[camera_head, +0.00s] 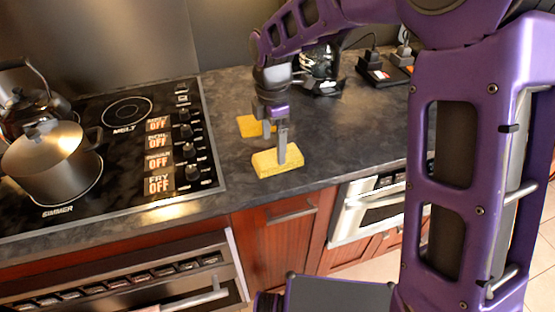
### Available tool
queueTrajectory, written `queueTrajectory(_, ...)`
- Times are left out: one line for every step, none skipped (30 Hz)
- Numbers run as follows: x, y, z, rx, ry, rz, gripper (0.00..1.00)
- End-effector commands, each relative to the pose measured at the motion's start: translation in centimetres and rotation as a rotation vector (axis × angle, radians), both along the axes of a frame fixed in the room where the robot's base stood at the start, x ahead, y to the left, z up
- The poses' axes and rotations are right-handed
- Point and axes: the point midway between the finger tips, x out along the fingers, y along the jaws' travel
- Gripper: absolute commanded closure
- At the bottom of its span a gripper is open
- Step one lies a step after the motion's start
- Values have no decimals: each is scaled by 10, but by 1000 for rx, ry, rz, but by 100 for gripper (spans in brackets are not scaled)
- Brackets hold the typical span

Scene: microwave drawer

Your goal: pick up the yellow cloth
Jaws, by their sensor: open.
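Two yellow pieces lie on the dark counter right of the stove. The rear one (249,126) looks flat and thin, like a folded cloth, and is partly covered by my gripper. The front one (270,165) is a thicker block, like a sponge, near the counter's front edge. My gripper (275,149) points down with its fingers apart. Nothing is seen held between the fingers.
The black stove (100,190) with a lidded pot (52,160) and a kettle (30,100) is at left. A dark appliance (321,72) and a black box (382,70) stand behind. The counter (345,140) is clear to the right. My purple arm hides the far right.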

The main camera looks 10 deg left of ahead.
Motion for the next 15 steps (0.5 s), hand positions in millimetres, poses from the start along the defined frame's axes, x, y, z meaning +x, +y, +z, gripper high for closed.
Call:
queueTrajectory(1,-2,-9,-2,3,-1,0)
queueTrajectory(2,-3,-14,-3,4,-1,0)
queueTrajectory(4,-5,-20,-3,4,-1,0)
queueTrajectory(5,-6,-25,-2,5,0,0)
queueTrajectory(5,-6,-29,-2,5,1,0)
queueTrajectory(4,-5,-35,-2,5,1,0)
queueTrajectory(5,-5,-38,-1,4,1,0)
queueTrajectory(5,-5,-40,-1,3,0,0)
queueTrajectory(5,-5,-42,0,2,0,0)
queueTrajectory(5,-5,-44,0,2,0,0)
queueTrajectory(5,-5,-44,0,2,-1,0)
queueTrajectory(5,-6,-45,0,2,-1,0)
queueTrajectory(5,-6,-45,0,1,-1,0)
queueTrajectory(5,-6,-45,-1,1,-1,0)
queueTrajectory(5,-6,-44,-1,1,-1,0)
